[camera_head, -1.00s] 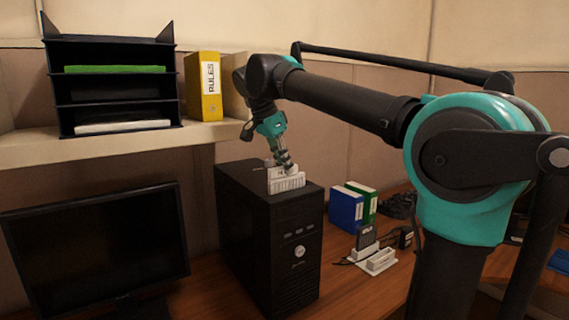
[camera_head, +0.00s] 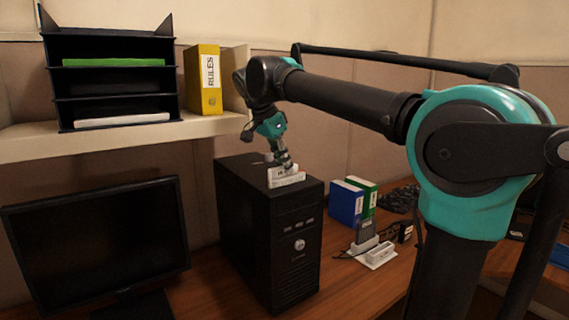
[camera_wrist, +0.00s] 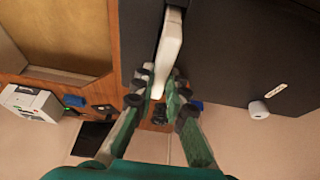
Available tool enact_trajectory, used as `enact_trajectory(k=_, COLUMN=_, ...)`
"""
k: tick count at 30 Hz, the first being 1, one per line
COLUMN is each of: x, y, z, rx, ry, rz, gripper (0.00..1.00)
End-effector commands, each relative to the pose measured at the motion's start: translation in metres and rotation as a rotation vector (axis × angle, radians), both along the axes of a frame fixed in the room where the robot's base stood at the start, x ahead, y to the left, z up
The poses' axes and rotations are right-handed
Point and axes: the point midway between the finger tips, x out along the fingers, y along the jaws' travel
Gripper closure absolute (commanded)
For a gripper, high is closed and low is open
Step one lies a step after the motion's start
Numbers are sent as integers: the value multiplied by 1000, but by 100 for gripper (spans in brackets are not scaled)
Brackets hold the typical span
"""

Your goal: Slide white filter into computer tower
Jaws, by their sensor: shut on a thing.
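The black computer tower (camera_head: 245,215) stands upright on the desk. The white filter (camera_head: 287,181) stands upright at the top of the tower, its lower part hidden in the top opening. My gripper (camera_head: 285,165) is above the tower, shut on the filter's upper part. In the wrist view, the filter (camera_wrist: 169,45) is a narrow white strip running into a dark slot in the tower (camera_wrist: 222,45). My gripper (camera_wrist: 158,86) has a fingertip on each side of its near end. How deep the filter sits cannot be seen.
A black monitor (camera_head: 95,245) stands left of the tower. A shelf (camera_head: 120,144) behind holds a black letter tray (camera_head: 115,100) and a yellow binder (camera_head: 207,85). Blue (camera_head: 346,203) and green (camera_head: 366,193) binders and a white charging dock (camera_head: 380,254) stand to the right.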

Motion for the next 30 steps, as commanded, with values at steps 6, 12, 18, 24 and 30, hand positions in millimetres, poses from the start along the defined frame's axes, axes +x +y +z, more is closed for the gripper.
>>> enact_trajectory(k=6, x=0, y=0, z=0, rx=0, ry=0, rz=0, gripper=100)
enact_trajectory(k=12, x=0, y=0, z=-1, rx=0, ry=0, rz=0, gripper=100)
enact_trajectory(k=18, x=0, y=0, z=-4, rx=0, ry=0, rz=0, gripper=100)
enact_trajectory(k=24, x=0, y=0, z=-5, rx=0, ry=0, rz=0, gripper=100)
enact_trajectory(k=30, x=0, y=0, z=-5, rx=0, ry=0, rz=0, gripper=70)
